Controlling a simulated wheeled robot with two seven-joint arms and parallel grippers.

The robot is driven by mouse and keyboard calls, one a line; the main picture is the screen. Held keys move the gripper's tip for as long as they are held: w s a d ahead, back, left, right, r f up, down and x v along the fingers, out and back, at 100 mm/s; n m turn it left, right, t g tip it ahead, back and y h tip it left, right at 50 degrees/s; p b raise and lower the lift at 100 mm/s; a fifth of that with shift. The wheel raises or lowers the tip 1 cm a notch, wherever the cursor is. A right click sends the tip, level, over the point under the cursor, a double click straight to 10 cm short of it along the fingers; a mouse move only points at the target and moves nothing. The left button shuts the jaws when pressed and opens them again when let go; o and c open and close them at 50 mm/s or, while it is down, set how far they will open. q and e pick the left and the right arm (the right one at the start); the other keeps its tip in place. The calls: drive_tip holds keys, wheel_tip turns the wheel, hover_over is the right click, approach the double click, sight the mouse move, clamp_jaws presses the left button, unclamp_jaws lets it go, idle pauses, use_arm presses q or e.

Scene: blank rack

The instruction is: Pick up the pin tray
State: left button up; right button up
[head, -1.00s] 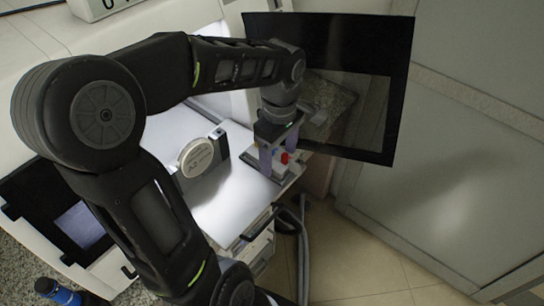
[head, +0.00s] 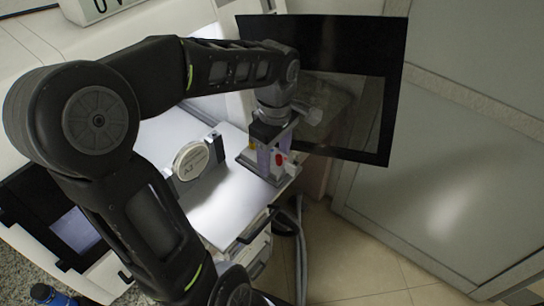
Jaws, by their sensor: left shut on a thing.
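The pin tray (head: 245,161) is a small grey tray with a red piece and a small yellow piece on it. It is at the right end of the white work surface, near its edge. My left gripper (head: 271,160) reaches down over it from above and is shut on it. The fingers hide part of the tray, and I cannot tell whether its underside touches the surface. My right gripper is not in view.
A round pale blank (head: 190,161) stands upright in a dark holder left of the tray. A dark glass door (head: 345,125) stands open behind my gripper. A grey hose (head: 298,245) hangs below the surface. A blue bottle (head: 50,296) is at bottom left.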

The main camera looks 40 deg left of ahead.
sight(275, 161)
use_arm(q)
wheel_tip(275, 161, up, 10)
idle(0.4)
drive_tip(key=shift+f, duration=0.15)
idle(0.4)
